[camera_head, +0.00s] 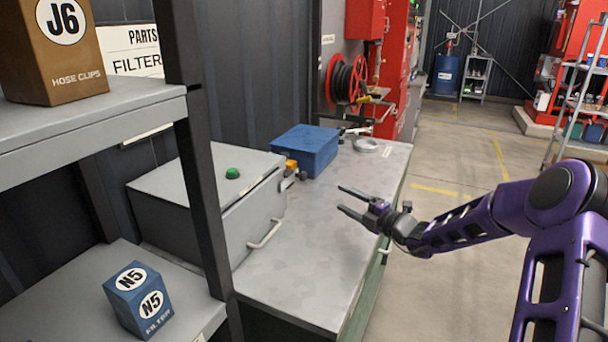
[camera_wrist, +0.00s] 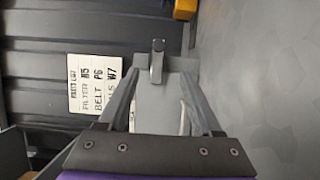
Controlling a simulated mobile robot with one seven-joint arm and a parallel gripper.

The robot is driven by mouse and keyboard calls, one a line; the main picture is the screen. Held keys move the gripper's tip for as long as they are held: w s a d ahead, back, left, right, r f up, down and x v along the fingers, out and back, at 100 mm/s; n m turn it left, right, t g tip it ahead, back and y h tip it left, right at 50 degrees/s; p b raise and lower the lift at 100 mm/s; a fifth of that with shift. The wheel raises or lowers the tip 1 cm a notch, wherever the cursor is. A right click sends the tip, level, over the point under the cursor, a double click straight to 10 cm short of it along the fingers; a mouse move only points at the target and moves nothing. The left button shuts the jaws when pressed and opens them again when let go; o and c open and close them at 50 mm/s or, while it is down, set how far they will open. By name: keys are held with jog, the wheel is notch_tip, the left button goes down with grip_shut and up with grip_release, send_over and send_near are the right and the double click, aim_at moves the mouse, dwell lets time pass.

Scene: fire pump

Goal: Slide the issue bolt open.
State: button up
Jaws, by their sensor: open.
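A grey metal cabinet (camera_head: 180,190) with a green button on its lid and a pale bar handle (camera_head: 265,234) on its front stands on the bench. A small grey metal piece (camera_head: 287,183) at the cabinet's far front corner looks like the bolt. In the wrist view a bolt-like piece (camera_wrist: 157,62) shows upright, just beyond and between my fingertips. My gripper (camera_head: 342,199) is open and empty above the bench, pointing left toward the cabinet, with a gap between. Its two fingers also show in the wrist view (camera_wrist: 160,76). I cannot tell the bolt's exact position in its guide.
A blue box (camera_head: 305,149) and a small yellow item (camera_head: 291,166) sit beyond the cabinet. A shelf post (camera_head: 202,150) stands at the near left, with a blue N5 filter box (camera_head: 139,299) on the lower shelf. The bench top (camera_head: 310,260) in front of the cabinet is clear.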

aim_at(305, 177)
jog(key=x, duration=1.7)
jog(key=shift+w+r+b, duration=0.1)
jog(key=shift+w+b, duration=0.15)
jog(key=shift+b, duration=0.15)
grip_shut()
dwell(0.6)
